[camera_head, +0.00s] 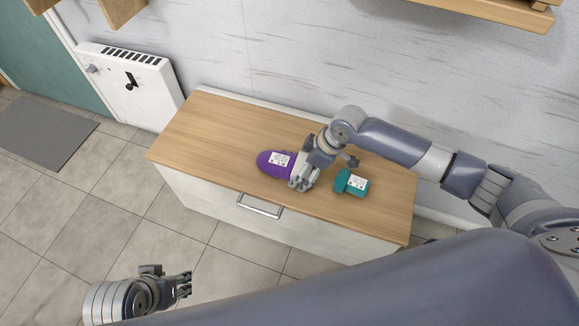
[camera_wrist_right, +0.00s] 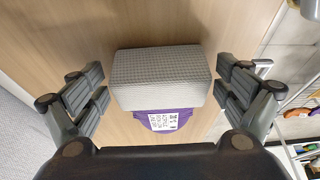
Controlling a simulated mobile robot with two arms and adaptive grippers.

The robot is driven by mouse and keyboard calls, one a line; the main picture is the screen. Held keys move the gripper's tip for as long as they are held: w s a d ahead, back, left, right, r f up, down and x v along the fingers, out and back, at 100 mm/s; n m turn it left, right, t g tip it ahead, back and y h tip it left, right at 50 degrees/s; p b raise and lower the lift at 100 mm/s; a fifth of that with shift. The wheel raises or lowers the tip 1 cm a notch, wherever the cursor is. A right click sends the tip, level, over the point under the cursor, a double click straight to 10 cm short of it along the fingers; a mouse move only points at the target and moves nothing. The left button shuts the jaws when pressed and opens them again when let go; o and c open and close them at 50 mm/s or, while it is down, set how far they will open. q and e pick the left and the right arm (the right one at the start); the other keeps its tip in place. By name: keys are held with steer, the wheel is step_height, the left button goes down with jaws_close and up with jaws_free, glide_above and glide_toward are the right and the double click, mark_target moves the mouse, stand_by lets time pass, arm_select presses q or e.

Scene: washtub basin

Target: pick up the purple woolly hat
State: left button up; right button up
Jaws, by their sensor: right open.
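The purple woolly hat (camera_head: 273,164) lies on the wooden cabinet top, with a white label on it. A pale grey, waffle-textured block shape (camera_wrist_right: 160,75) adjoins its purple part (camera_wrist_right: 160,121) in the right wrist view; I cannot tell whether it is the hat's cuff or a separate thing. My right gripper (camera_head: 303,180) is at the hat's right end. In the wrist view its open fingers (camera_wrist_right: 165,86) stand on either side of the pale shape, with gaps on both sides. My left gripper (camera_head: 186,284) is low at the left, away from the cabinet; its opening is unclear.
A teal object with a white label (camera_head: 352,182) lies right of the hat, close to my right gripper. The cabinet top (camera_head: 208,126) is clear at left. A drawer handle (camera_head: 259,206) is on its front. A white heater (camera_head: 133,84) stands at left; a shelf (camera_head: 490,10) is above right.

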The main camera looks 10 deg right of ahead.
steer(key=c, duration=1.2)
steer(key=shift+o, duration=0.2)
